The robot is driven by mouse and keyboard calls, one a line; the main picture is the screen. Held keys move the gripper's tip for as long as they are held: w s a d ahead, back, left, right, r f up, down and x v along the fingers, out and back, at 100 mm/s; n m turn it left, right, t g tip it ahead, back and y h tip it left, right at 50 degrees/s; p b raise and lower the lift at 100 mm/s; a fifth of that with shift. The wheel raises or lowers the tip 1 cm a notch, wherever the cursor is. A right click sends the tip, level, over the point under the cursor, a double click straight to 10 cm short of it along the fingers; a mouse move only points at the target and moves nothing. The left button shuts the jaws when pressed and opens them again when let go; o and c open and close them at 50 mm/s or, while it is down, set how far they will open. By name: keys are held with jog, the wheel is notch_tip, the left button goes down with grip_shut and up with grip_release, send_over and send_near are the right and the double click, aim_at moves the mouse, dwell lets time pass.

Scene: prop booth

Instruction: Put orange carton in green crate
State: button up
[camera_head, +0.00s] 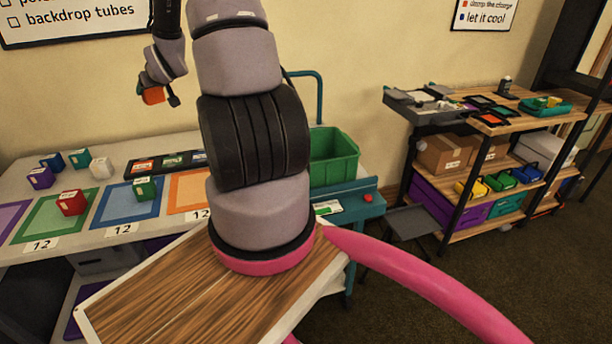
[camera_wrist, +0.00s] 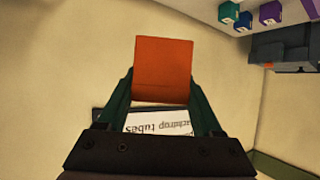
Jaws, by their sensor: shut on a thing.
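The orange carton (camera_wrist: 163,70) is held between the two fingers of my gripper (camera_wrist: 163,95) in the wrist view. In the head view the orange carton (camera_head: 154,95) shows small at the end of my gripper (camera_head: 160,98), in the air above the back of the white table. The green crate (camera_head: 334,158) stands to the right, beyond my arm, with its open top showing. Its left part is hidden behind my arm. The carton is well apart from the crate, to its left and higher.
The table (camera_head: 22,172) bears coloured mats and several small cartons, among them a red carton (camera_head: 72,202) and a green carton (camera_head: 144,188). A teal post rises behind the crate. A loaded shelf unit (camera_head: 470,150) stands at right. Open floor lies at front right.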

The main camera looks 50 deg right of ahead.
jog(key=s+d+f+m+g+h, duration=0.25)
jog(key=s+d+m, duration=0.2)
jog(key=d, duration=0.45)
jog(key=s+d+f+m+g+h, duration=0.25)
jog(key=s+d+m+h, duration=0.2)
jog(key=d, duration=0.55)
jog(key=s+d+f+m+g+h, duration=0.25)
jog(key=s+d+m, duration=0.2)
jog(key=d, duration=0.45)
jog(key=s+d+f+m+g+y, duration=0.15)
jog(key=s+m+g, duration=0.35)
jog(key=s, duration=0.5)
jog(key=s+d+f+m+g+y, duration=0.1)
jog(key=s+d+f+m+g, duration=0.25)
jog(key=s, duration=0.55)
jog(key=s+d+m+g+y, duration=0.1)
jog(key=s+d+m+g, duration=0.1)
jog(key=s+m+g, duration=0.6)
jog(key=f, duration=0.2)
jog(key=s+f+n+t, duration=0.1)
jog(key=f, duration=0.1)
jog(key=s+f+n, duration=0.1)
jog(key=f, duration=0.1)
jog(key=shift+f+t, duration=0.2)
jog(key=shift+t, duration=0.1)
jog(key=shift+f, duration=1.95)
